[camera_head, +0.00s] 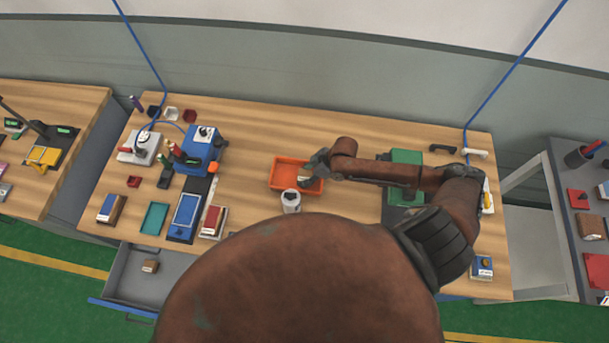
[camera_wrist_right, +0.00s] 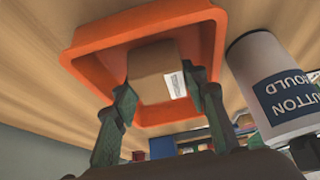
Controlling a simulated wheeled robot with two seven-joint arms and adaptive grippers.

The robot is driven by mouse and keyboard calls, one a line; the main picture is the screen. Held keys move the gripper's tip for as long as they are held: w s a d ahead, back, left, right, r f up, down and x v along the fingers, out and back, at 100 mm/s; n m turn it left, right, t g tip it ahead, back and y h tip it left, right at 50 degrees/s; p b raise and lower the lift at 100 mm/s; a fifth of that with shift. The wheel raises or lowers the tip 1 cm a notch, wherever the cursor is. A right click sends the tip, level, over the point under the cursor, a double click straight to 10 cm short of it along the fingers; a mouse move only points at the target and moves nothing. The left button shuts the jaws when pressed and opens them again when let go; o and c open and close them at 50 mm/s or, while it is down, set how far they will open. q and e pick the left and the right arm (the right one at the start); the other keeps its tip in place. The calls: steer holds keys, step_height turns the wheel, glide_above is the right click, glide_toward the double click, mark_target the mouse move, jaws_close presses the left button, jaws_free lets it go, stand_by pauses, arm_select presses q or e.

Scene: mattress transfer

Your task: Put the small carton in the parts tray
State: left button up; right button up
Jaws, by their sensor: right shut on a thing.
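A small brown carton (camera_wrist_right: 155,69) with a white label is between the fingers of my right gripper (camera_wrist_right: 164,98), which is shut on it. In the head view my right gripper (camera_head: 308,178) is over the right part of the orange tray (camera_head: 276,187) and mostly hides the carton. In the wrist view the tray (camera_wrist_right: 87,42) surrounds the carton, and its floor behind the carton looks bare. I cannot tell whether the carton touches the floor. My left gripper is not in view.
A white canister (camera_head: 291,201) stands close to the tray's front edge; its label shows in the wrist view (camera_wrist_right: 275,85). A blue device (camera_head: 203,150) and a teal tray (camera_head: 154,218) are left. A green case (camera_head: 407,160) is right. An open drawer (camera_head: 125,283) holds a brown box (camera_head: 150,266).

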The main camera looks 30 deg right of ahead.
steer(key=shift+w, duration=0.15)
steer(key=o, duration=0.9)
steer(key=shift+w+f, duration=0.15)
steer(key=shift+f, duration=0.1)
steer(key=o, duration=0.3)
steer(key=shift+r, duration=0.15)
steer(key=shift+d+r, duration=0.15)
steer(key=shift+r, duration=0.2)
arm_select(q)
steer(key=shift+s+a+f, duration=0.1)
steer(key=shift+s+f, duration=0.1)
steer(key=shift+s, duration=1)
arm_select(e)
steer(key=v, duration=1.1)
steer(key=shift+r, duration=0.15)
